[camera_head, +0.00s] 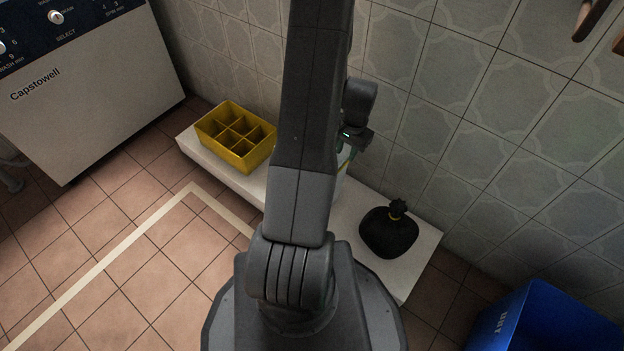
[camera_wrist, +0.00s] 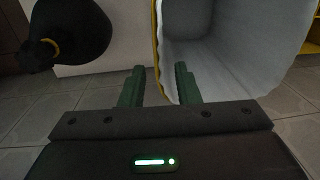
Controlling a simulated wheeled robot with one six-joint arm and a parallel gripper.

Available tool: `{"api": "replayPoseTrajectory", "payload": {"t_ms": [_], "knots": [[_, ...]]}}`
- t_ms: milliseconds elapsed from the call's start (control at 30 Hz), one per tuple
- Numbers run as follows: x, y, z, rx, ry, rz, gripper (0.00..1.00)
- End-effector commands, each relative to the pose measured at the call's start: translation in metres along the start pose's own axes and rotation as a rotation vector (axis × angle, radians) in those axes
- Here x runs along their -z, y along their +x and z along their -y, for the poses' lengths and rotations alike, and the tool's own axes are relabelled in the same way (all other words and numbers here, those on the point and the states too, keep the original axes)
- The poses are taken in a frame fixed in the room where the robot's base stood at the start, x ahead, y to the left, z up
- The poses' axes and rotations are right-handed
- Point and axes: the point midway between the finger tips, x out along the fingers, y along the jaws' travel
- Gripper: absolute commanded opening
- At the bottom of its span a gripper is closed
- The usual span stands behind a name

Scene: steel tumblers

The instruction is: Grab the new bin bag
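A black tied bag (camera_head: 388,232) with a yellow tie stands on the right part of the white bench; it also shows at upper left in the wrist view (camera_wrist: 75,28). A pale, open container or liner (camera_wrist: 225,50) with a yellow edge fills the upper right of the wrist view; in the head view it is mostly hidden behind my arm. My gripper (camera_wrist: 159,86) is open, one green finger on each side of that edge. I cannot tell whether the fingers touch it. In the head view my gripper (camera_head: 352,138) is partly hidden by my arm.
A yellow divided crate (camera_head: 236,136) stands on the left end of the white bench (camera_head: 412,270), against the tiled wall. A blue bin (camera_head: 540,320) is at lower right. A white appliance (camera_head: 85,95) stands at upper left. The tiled floor at left is clear.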

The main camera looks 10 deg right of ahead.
Motion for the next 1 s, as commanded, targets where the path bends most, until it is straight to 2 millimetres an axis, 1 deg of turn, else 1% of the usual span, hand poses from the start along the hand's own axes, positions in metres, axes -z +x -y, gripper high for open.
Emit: {"api": "replayPoseTrajectory", "payload": {"t_ms": [33, 100, 267, 367, 633, 700, 900, 933, 1000], "knots": [[0.0, 0.011, 0.0, -0.001, -0.001, 0.001, 0.29], [0.0, 0.018, 0.0, 0.0, -0.001, 0.001, 0.29], [0.0, 0.025, 0.0, 0.0, -0.002, -0.001, 0.29], [0.0, 0.033, -0.001, 0.0, -0.002, 0.0, 0.29], [0.001, 0.071, -0.003, 0.0, -0.002, 0.001, 0.29], [0.001, 0.076, -0.003, 0.0, -0.002, 0.0, 0.29], [0.002, 0.075, -0.002, 0.0, -0.002, -0.001, 0.29], [0.001, 0.075, -0.002, 0.0, -0.002, -0.001, 0.27], [0.001, 0.075, -0.003, 0.0, -0.002, -0.001, 0.13]]}}
